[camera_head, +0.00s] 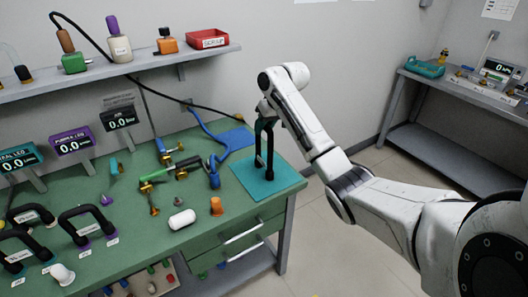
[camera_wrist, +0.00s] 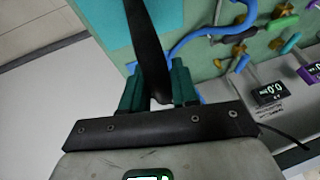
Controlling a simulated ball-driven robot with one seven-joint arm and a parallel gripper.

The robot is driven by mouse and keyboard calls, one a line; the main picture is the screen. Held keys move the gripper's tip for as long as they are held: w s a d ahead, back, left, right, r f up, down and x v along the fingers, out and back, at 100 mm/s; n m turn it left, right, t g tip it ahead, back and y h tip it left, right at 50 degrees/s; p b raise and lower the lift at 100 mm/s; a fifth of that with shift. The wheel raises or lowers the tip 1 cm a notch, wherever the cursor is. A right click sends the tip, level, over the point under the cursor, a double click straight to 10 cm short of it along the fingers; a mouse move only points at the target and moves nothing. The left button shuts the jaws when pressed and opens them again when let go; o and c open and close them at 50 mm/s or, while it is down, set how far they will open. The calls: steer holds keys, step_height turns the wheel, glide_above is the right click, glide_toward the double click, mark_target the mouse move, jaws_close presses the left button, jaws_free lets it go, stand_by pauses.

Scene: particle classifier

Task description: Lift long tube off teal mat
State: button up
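The long tube (camera_head: 270,158) is a black, narrow loop that stands upright over the teal mat (camera_head: 290,181) in the head view. Its lower end is at or just above the mat; I cannot tell whether they touch. My gripper (camera_head: 266,124) is at the tube's top end. In the wrist view the dark tube (camera_wrist: 148,40) runs between the green fingers of my gripper (camera_wrist: 158,88) and fills the gap between them. The fingers appear shut on it. The mat also shows in the wrist view (camera_wrist: 110,30), beyond the tube.
The mat lies at the right end of the green bench (camera_head: 130,215). A blue hose (camera_head: 214,165) and brass fittings (camera_head: 154,207) lie behind. A shelf (camera_head: 120,66) runs above.

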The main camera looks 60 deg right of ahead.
jaws_close()
steer(key=shift+r, duration=0.1)
stand_by(0.3)
